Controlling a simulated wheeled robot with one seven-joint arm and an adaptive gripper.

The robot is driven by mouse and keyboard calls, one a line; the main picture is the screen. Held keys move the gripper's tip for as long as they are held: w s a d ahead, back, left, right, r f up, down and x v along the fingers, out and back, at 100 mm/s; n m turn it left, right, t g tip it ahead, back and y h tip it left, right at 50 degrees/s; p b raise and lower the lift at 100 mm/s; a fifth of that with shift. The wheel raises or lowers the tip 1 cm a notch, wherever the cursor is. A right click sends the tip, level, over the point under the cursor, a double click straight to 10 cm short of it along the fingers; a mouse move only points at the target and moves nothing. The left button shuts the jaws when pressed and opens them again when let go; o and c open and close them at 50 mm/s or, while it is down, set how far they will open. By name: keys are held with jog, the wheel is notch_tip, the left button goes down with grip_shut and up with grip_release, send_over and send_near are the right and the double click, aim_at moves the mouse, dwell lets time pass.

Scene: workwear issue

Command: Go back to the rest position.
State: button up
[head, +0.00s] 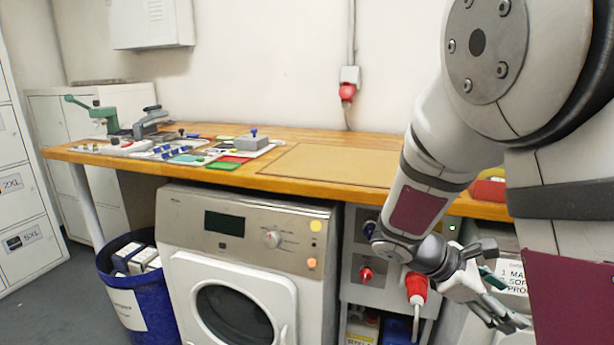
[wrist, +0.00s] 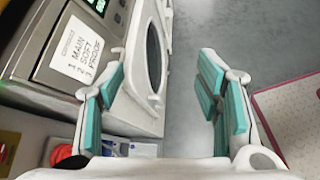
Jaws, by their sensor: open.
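My gripper (head: 498,300) is at the lower right of the head view, low in front of the machines under the bench. My arm reaches down from the upper right of the head view and hides part of the bench's right end.
A wooden bench (head: 340,163) holds a tool board and several small items at left. Below stand a front-loading machine (head: 250,240) and a blue bin (head: 150,300). A labelled machine (wrist: 60,50) is left of the gripper. Grey floor (wrist: 200,25) is clear.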

jog(key=s+a+r+m+t+y, duration=0.15)
jog(key=s+a+m+y, duration=0.3)
jog(key=s, duration=0.45)
jog(key=s+a+r+m+y, duration=0.3)
jog(key=s+a+m, duration=0.2)
jog(key=s, duration=0.4)
jog(key=s+a+r+m+y, duration=0.3)
jog(key=s+a+m+y, duration=0.15)
jog(key=s, duration=0.45)
notch_tip(320, 180, up, 25)
jog(key=t+p, duration=0.4)
jog(key=p, duration=1.9)
jog(key=shift+w+a+f, duration=0.15)
jog(key=shift+w+f, duration=0.05)
jog(key=shift+w, duration=0.05)
